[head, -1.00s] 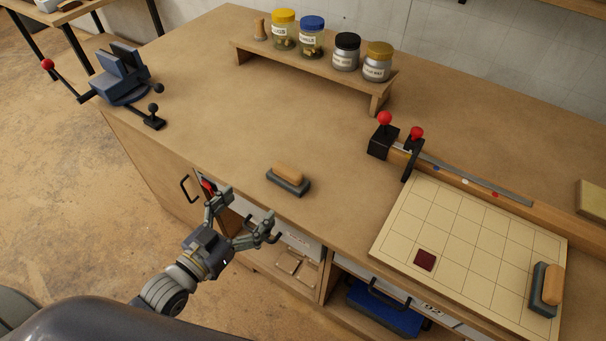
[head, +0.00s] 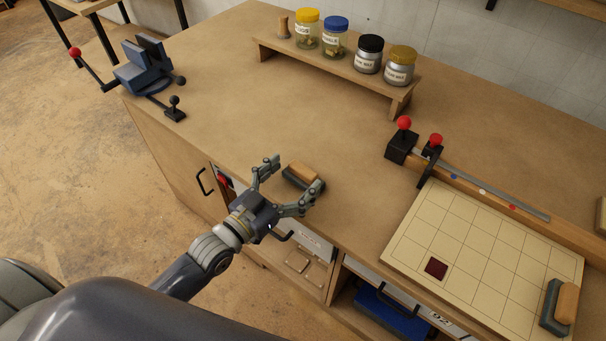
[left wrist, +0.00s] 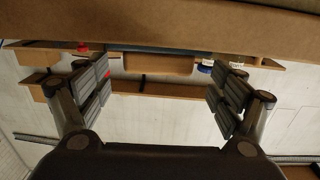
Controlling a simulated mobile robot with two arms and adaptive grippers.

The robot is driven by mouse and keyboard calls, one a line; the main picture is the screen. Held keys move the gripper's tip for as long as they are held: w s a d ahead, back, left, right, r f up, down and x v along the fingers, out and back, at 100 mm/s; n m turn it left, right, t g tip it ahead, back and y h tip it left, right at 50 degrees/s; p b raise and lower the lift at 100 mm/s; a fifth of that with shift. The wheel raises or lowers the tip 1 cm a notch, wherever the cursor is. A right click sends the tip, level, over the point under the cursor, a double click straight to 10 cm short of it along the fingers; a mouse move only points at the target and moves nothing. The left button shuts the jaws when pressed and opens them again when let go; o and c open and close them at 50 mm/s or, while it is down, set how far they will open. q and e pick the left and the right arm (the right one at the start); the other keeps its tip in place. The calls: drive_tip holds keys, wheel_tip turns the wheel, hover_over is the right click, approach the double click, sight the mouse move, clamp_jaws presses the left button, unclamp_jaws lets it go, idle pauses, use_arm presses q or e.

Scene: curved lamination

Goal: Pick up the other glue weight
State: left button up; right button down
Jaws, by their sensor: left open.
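One glue weight (head: 303,171), a dark block with a wooden grip on top, sits on the bench near its front edge. My left gripper (head: 295,175) is open, with its fingers spread toward this weight and one finger partly covering it. In the left wrist view, which is upside down, the wooden grip (left wrist: 158,65) shows between the open fingers. I cannot tell whether the fingers touch it. A second glue weight (head: 566,303) sits on the right side of the gridded board (head: 470,225). My right gripper is not in view.
A raised shelf (head: 340,70) with several jars stands at the back. A blue vise (head: 143,70) is at the far left. A clamp with red knobs (head: 403,140) and a metal strip lie behind the board. The bench around the near weight is mostly clear.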

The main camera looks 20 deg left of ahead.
sight(299, 172)
use_arm(q)
drive_tip(key=x, duration=0.3)
drive_tip(key=shift+w+d+f, duration=0.1)
drive_tip(key=shift+d, duration=0.05)
drive_tip(key=c, duration=1.4)
drive_tip(key=shift+o, duration=0.2)
drive_tip(key=shift+r, duration=0.2)
